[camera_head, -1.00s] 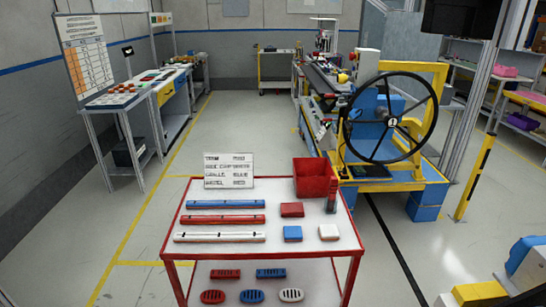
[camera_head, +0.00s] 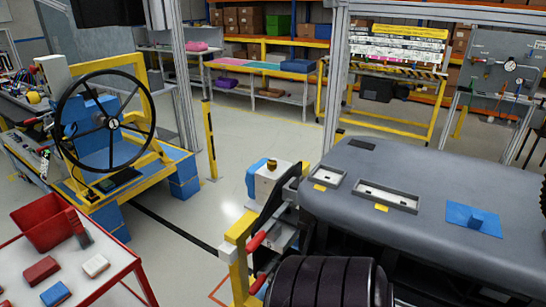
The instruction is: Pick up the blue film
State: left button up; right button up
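A flat blue square sheet (camera_head: 473,219), which looks like the blue film, lies on the right part of the large dark grey dashboard module (camera_head: 400,168). A small blue raised piece stands up near its middle. Nothing covers it. Neither of my grippers shows in the head view.
Two shallow grey trays (camera_head: 387,197) (camera_head: 328,179) with yellow labels sit left of the sheet. Dark ribbed round shapes (camera_head: 320,284) stand in front of the module. A red-framed cart (camera_head: 100,246) is at lower left, a steering-wheel station (camera_head: 105,122) behind it. Open floor lies between.

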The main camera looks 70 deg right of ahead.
aim_at(486, 223)
jog(key=z, duration=3.6)
jog(key=u, duration=0.3)
jog(key=l+u, duration=0.2)
jog(key=u, duration=0.2)
jog(key=k+l+u, duration=0.15)
jog(key=u, duration=0.2)
jog(key=k+l+u, duration=0.1)
jog(key=u, duration=0.3)
jog(key=k+l+u, duration=0.15)
jog(key=u, duration=0.2)
jog(key=k+l, duration=0.25)
